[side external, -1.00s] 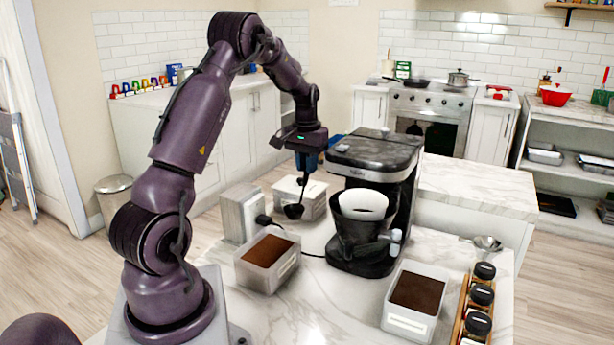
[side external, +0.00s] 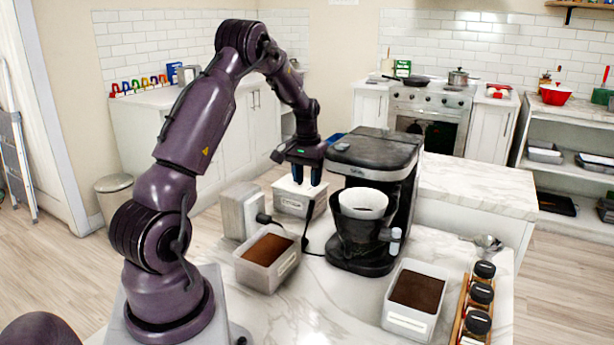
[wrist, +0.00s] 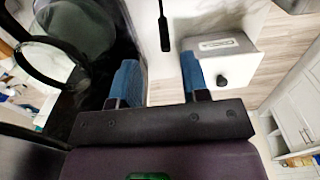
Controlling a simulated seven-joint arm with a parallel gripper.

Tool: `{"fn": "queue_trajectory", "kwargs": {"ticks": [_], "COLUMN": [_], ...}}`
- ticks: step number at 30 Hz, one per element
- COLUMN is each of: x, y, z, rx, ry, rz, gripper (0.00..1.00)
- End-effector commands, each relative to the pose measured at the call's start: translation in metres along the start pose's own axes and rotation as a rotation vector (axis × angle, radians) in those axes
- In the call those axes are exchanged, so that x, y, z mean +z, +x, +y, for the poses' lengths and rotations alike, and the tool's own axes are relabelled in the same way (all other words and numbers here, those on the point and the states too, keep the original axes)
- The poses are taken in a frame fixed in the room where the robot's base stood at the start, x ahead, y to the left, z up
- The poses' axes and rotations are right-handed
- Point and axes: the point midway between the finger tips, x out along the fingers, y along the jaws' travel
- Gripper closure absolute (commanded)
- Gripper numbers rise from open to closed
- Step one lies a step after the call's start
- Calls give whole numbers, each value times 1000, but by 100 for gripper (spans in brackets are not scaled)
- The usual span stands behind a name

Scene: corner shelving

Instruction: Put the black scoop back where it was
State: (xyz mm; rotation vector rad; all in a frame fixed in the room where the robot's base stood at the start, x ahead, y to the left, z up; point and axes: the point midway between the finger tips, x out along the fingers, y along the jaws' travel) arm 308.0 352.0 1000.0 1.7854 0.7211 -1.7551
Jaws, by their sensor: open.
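My gripper (side external: 304,178) is open and empty, fingers pointing down above the counter beside the coffee maker. In the wrist view its two blue fingers stand apart (wrist: 160,76). The black scoop (side external: 307,230) shows as a thin dark shape below the gripper, at the right side of a white container (side external: 290,204). In the wrist view a black handle (wrist: 163,32) shows past the fingertips, apart from both, beside the labelled container (wrist: 215,46). I cannot clearly see the scoop's bowl or whether it rests on the counter.
The black coffee maker (side external: 365,225) stands close to the right of the gripper. A grey box (side external: 240,213) with a plug and cord is to the left. Tubs of brown grounds (side external: 268,262) (side external: 408,312) and a spice rack (side external: 474,305) stand nearer. Marble counter (side external: 325,300) between the tubs is clear.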

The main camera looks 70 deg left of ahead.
Motion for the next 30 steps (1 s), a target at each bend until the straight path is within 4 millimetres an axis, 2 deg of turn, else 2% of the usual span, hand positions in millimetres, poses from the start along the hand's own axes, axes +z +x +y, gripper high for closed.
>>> {"fn": "queue_trajectory", "kwargs": {"ticks": [5, 8, 18, 25, 28, 30], "x": [0, -1, -1, 0, 7, 18], "y": [-10, -26, -98, -123, -134, -148], "z": [0, 0, 0, 1, 14, 34], "rx": [0, 0, 0, 0, 5, 13], "ry": [0, 0, 0, 2, 25, 63], "rz": [2, 5, 5, 3, 17, 43], "gripper": [58, 58, 58, 58, 58, 58]}}
